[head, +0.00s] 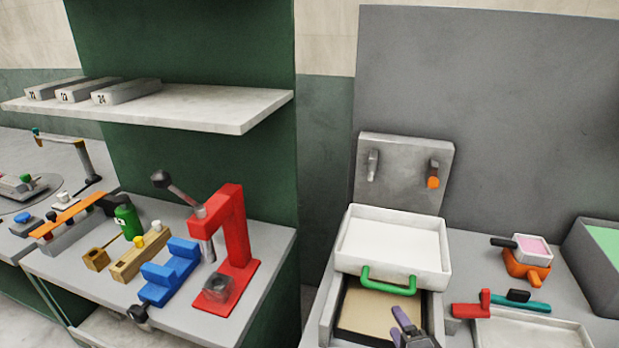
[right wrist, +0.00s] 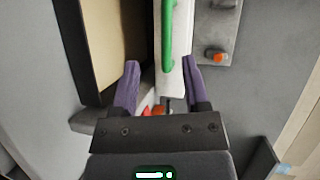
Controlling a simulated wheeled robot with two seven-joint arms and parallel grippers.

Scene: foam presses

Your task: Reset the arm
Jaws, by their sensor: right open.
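My right gripper (head: 405,322) shows at the bottom of the head view, over the front right part of an open drawer. In the right wrist view its two purple fingers (right wrist: 163,80) are apart with nothing held between them. A white tray (head: 393,262) with a green handle (head: 390,283) stands just behind the drawer opening. The green handle also shows in the right wrist view (right wrist: 168,35), beyond the fingertips and apart from them. The open drawer (head: 327,312) has a tan bottom. My left gripper is not in view.
A red press (head: 238,235) and blue block (head: 168,272) stand on the left bench. On the right bench are an orange holder with a pink pad (head: 533,245), a teal tool (head: 520,305) and a white tray (head: 530,335). A grey panel (head: 405,150) carries two pegs.

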